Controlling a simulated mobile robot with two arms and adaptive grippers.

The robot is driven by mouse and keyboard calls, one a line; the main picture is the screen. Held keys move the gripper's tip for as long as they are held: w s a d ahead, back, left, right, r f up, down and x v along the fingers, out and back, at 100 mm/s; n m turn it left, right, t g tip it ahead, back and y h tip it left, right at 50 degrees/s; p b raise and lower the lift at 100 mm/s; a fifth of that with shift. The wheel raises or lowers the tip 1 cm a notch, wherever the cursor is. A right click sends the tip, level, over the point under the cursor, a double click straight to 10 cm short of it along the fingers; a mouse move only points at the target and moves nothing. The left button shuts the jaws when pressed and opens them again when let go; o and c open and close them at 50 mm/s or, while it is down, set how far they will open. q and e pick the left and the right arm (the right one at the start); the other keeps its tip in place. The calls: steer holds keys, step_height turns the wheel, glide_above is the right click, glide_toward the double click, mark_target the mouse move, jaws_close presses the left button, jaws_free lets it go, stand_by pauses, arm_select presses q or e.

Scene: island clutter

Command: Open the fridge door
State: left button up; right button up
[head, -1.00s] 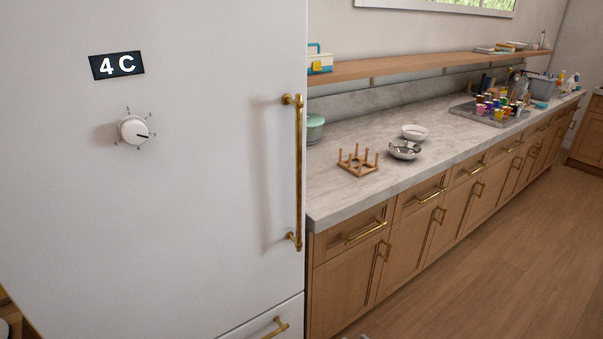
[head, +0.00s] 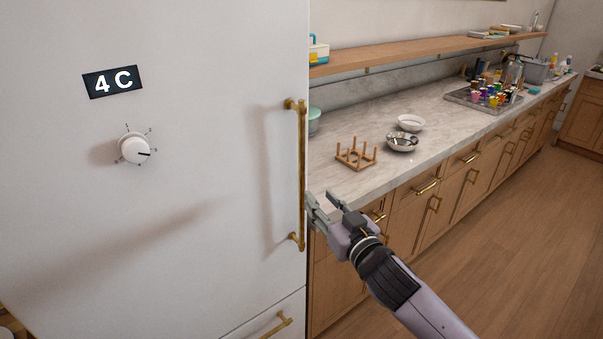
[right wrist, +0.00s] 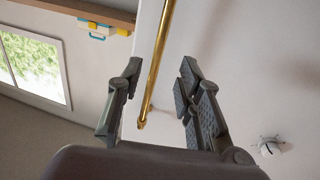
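The white fridge door (head: 190,210) fills the left of the head view and is shut. Its long vertical brass handle (head: 302,175) runs along the right edge; it also shows in the right wrist view (right wrist: 157,65). My right gripper (head: 322,197) is open beside the lower half of the handle, to its right in the head view. In the right wrist view the handle lies between the two spread fingers (right wrist: 160,85), appearing beyond the fingertips; I cannot tell whether they touch it. My left gripper is not in view.
A temperature dial (head: 136,149) and a 4C display (head: 112,82) are on the door. A drawer handle (head: 277,325) sits below. A marble counter (head: 360,195) with a wooden peg rack (head: 356,155) and bowls (head: 402,142) stands right of the fridge. The floor (head: 530,220) at right is clear.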

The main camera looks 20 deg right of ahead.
mark_target(303, 180)
steer(key=w, duration=0.3)
steer(key=w+a+p, duration=0.1)
steer(key=w, duration=0.2)
steer(key=w+p, duration=0.1)
steer(key=w, duration=0.2)
steer(key=shift+w+a, duration=0.3)
steer(key=shift+w, duration=0.45)
steer(key=shift+c, duration=0.2)
jaws_close()
